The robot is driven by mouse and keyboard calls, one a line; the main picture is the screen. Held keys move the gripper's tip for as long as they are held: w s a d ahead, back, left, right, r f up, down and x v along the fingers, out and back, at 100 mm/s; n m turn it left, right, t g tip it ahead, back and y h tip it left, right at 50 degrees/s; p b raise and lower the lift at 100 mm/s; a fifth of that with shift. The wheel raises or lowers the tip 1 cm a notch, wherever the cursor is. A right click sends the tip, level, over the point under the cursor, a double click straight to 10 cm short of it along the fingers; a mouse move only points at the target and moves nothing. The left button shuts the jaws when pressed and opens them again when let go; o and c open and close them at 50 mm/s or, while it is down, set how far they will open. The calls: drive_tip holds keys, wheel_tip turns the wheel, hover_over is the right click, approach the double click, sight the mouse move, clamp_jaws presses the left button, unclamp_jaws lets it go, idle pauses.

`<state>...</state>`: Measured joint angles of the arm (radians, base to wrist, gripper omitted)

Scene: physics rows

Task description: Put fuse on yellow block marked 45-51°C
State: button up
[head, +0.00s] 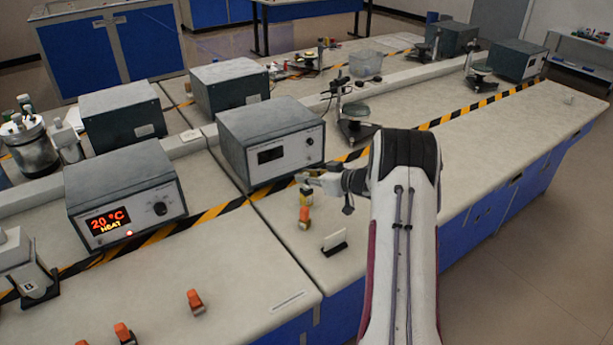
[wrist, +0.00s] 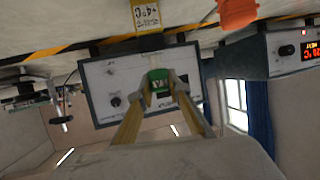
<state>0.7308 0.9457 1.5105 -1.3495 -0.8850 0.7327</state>
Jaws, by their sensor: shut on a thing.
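My gripper (head: 308,180) is over the near bench, in front of the middle grey box. In the wrist view its fingertips (wrist: 161,85) are shut on a small green fuse (wrist: 160,80) with pale marks. A yellow block (wrist: 146,16) with dark writing shows at the top of the wrist view, apart from the held fuse; the writing is too small to read surely. In the head view a small yellow block (head: 305,199) stands just below my gripper. The held fuse is hard to make out in the head view.
An orange piece (head: 304,216) is close to the yellow block. A white card on a black stand (head: 334,243) is nearer the bench edge. A heater box (head: 124,196) reads 20 °C HEAT. Other orange pieces (head: 195,301) lie front left. The bench right of my arm is mostly clear.

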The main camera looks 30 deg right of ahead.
drive_tip(key=shift+f, duration=0.1)
drive_tip(key=o, duration=1)
drive_tip(key=shift+c, duration=0.2)
drive_tip(key=shift+r, duration=0.2)
drive_tip(key=v, duration=1.2)
